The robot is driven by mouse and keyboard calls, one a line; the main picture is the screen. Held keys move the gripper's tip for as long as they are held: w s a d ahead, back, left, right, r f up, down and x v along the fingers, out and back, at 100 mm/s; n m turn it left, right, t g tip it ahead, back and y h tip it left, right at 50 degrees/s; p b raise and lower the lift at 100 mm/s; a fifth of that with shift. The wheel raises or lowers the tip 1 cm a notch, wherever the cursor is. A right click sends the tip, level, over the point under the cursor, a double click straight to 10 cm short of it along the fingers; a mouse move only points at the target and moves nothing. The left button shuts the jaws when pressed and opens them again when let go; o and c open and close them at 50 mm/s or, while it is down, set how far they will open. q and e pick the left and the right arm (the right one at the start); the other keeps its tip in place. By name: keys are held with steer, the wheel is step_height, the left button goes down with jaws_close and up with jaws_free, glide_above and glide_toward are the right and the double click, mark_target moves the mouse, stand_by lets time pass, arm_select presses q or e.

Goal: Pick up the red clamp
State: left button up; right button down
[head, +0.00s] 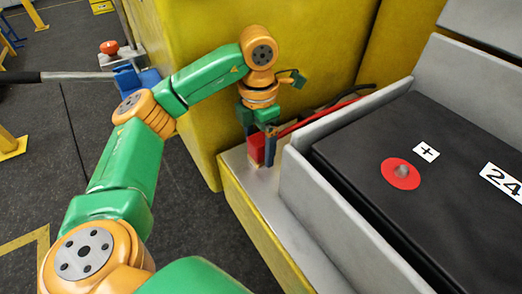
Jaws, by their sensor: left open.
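The red clamp (256,148) is a small red block on the grey ledge beside the battery box, with a red cable (318,116) running near it to the upper right. My left gripper (262,146) points down at the clamp, its dark fingers spread around it. The fingers partly hide the clamp, and I cannot tell whether they touch it. My right gripper is not in view.
A black battery (452,150) with a red terminal disc (401,173) and a plus label sits in a grey-walled box (345,215) at the right. A yellow wall (310,40) stands behind. A black cable (345,93) lies behind the red one.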

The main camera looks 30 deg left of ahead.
arm_select(q)
steer(key=shift+f, duration=0.55)
jaws_close()
steer(key=shift+w+r, duration=0.1)
